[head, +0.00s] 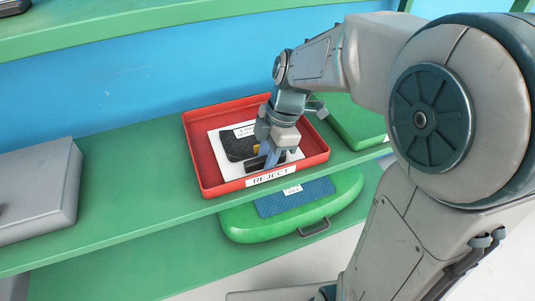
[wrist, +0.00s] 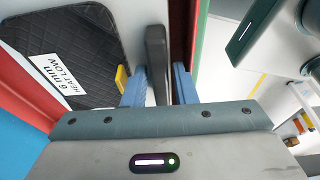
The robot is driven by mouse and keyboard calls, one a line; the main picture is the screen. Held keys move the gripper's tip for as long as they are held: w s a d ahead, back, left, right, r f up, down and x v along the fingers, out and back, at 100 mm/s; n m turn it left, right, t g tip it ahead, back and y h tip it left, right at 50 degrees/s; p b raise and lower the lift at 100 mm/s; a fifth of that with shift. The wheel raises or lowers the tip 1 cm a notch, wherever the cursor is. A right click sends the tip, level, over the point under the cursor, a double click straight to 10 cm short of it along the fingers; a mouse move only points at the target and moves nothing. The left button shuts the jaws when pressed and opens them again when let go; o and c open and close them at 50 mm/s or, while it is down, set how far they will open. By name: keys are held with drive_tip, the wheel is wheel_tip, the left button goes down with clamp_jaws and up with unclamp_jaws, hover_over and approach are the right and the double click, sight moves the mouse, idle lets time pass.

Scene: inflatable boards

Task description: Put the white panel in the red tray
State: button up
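The white panel (head: 228,168) lies in the red tray (head: 199,153), which is labelled REJECT and stands on a green shelf. The panel carries a black quilted patch (head: 236,147) with a white label; the patch also shows in the wrist view (wrist: 85,40). A dark upright handle (wrist: 157,62) rises from the panel. My gripper (head: 272,158) is low over the tray with its blue fingers (wrist: 160,84) on either side of the handle. Slim gaps show between fingers and handle, so it looks open around it. My gripper hides part of the panel in the head view.
A grey case (head: 35,195) stands on the shelf at left, with bare shelf (head: 130,200) between it and the tray. A green case (head: 355,122) is close at the tray's right. A green board with a blue patch (head: 294,197) lies on the lower shelf.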

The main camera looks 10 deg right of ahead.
drive_tip(key=p+v, duration=0.1)
drive_tip(key=v, duration=0.1)
drive_tip(key=p+v, duration=0.1)
drive_tip(key=v, duration=0.1)
drive_tip(key=shift+w+d, duration=0.1)
drive_tip(key=shift+d, duration=0.15)
drive_tip(key=w+d, duration=0.1)
drive_tip(key=d, duration=0.2)
drive_tip(key=w+d+p, duration=0.1)
drive_tip(key=d, duration=0.6)
drive_tip(key=shift+w+d+f+p, duration=0.3)
drive_tip(key=shift+w+d+p, duration=0.1)
drive_tip(key=shift+s+a+r+m, duration=0.15)
drive_tip(key=shift+s+m, duration=0.45)
drive_tip(key=shift+m, duration=0.3)
drive_tip(key=s+a+f+m+t+h, duration=0.1)
drive_tip(key=s+m+t+h, duration=0.1)
drive_tip(key=s+m, duration=1)
drive_tip(key=m+h, duration=0.1)
drive_tip(key=m, duration=0.6)
drive_tip(key=shift+a, duration=0.35)
drive_tip(key=shift+s, duration=0.15)
